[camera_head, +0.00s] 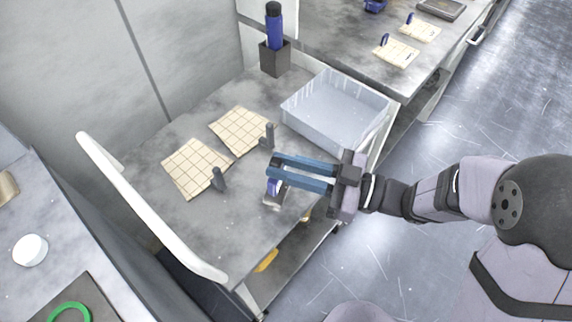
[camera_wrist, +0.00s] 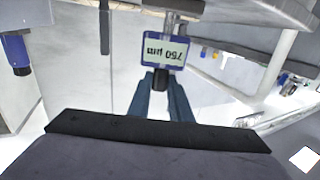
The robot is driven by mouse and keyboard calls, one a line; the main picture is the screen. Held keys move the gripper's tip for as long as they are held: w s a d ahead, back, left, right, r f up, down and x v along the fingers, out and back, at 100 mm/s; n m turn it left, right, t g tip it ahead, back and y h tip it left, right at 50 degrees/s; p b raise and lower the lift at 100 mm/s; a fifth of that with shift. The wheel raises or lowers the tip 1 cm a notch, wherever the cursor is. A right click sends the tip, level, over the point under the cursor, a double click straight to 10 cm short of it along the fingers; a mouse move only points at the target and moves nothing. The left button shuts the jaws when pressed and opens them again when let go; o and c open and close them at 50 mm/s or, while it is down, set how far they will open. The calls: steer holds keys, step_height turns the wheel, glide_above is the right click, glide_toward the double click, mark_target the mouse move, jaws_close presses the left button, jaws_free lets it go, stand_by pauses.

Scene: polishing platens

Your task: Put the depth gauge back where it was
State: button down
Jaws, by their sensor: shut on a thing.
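The depth gauge (camera_wrist: 163,52) has a blue frame, a pale display reading 750 µm upside down and a metal stem on its far side. My gripper (camera_head: 272,167) is shut on it; the fingertips (camera_wrist: 160,78) meet at its dark near end in the wrist view. In the head view the gauge (camera_head: 273,190) shows as a small blue and silver shape under the fingers, over the near right part of the grey cart top (camera_head: 215,235). I cannot tell whether it touches the top.
A blue bottle (camera_head: 275,30) stands in a grey holder (camera_head: 275,58) at the back. A white rail (camera_head: 150,210) runs along the left.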

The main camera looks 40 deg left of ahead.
steer(key=shift+f, duration=0.15)
steer(key=c, duration=1.6)
jaws_free()
steer(key=shift+w+d, duration=0.1)
steer(key=b+v, duration=0.1)
steer(key=v, duration=1)
steer(key=shift+d, duration=0.4)
steer(key=shift+w, duration=0.1)
